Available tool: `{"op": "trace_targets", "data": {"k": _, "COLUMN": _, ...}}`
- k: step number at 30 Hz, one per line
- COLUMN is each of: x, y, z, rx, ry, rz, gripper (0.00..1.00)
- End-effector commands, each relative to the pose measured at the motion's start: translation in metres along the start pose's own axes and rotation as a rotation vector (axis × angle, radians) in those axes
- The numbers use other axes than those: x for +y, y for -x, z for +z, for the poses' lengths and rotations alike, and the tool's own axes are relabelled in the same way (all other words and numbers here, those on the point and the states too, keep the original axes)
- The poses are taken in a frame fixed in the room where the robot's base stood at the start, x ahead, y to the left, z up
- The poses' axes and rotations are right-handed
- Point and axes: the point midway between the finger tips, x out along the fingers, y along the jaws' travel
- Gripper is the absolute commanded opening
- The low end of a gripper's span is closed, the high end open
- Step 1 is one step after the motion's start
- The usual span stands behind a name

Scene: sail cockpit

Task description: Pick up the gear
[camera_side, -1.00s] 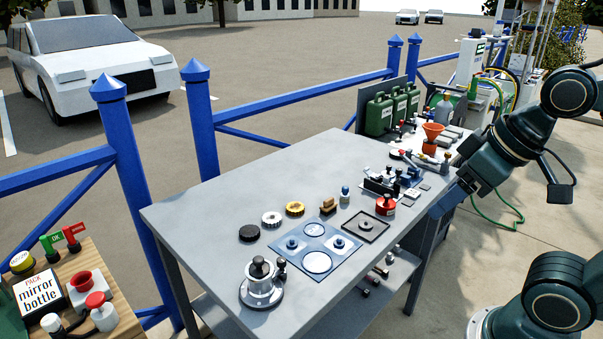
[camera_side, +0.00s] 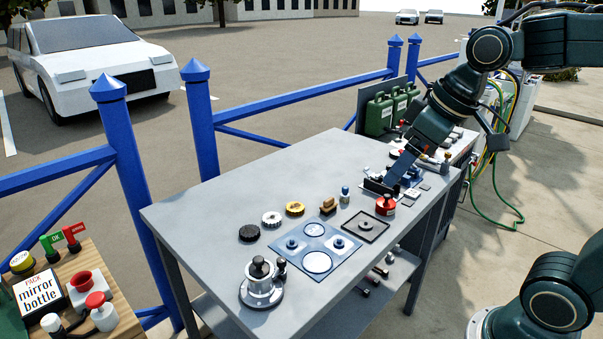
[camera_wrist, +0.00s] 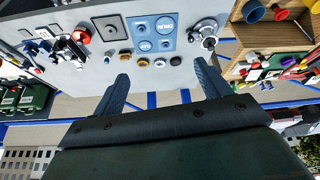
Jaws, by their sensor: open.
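A row of round parts lies on the grey table: a black disc (camera_side: 249,233), a silver-white toothed gear (camera_side: 271,218) and a brass-coloured toothed ring (camera_side: 295,209). In the wrist view the black disc (camera_wrist: 175,62), the silver-white gear (camera_wrist: 158,62) and the brass ring (camera_wrist: 143,62) lie beyond my fingertips. My gripper (camera_side: 402,168) is over the far right part of the table, apart from the row and to its right. In the wrist view my gripper (camera_wrist: 160,75) is open, with nothing between its fingers.
A blue mat (camera_side: 315,248) with round markings lies in front of the row. A silver device (camera_side: 262,285) stands at the near corner. The table's left part is clear.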

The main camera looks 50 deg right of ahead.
Motion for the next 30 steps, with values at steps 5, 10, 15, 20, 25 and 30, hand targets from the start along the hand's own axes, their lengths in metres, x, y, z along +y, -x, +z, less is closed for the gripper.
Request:
{"op": "trace_targets", "data": {"k": 5, "x": 0.013, "y": -0.017, "z": -0.037, "rx": -0.022, "ry": 0.061, "rz": -0.022, "gripper": 0.76}}
{"op": "trace_targets", "data": {"k": 10, "x": 0.027, "y": -0.036, "z": -0.070, "rx": -0.035, "ry": 0.121, "rz": -0.046, "gripper": 0.76}}
{"op": "trace_targets", "data": {"k": 15, "x": 0.043, "y": -0.060, "z": -0.099, "rx": -0.046, "ry": 0.178, "rz": -0.071, "gripper": 0.76}}
{"op": "trace_targets", "data": {"k": 20, "x": 0.060, "y": -0.087, "z": -0.122, "rx": -0.053, "ry": 0.232, "rz": -0.098, "gripper": 0.76}}
{"op": "trace_targets", "data": {"k": 25, "x": 0.081, "y": -0.119, "z": -0.143, "rx": -0.058, "ry": 0.286, "rz": -0.128, "gripper": 0.76}}
{"op": "trace_targets", "data": {"k": 30, "x": 0.102, "y": -0.155, "z": -0.160, "rx": -0.058, "ry": 0.339, "rz": -0.160, "gripper": 0.76}}
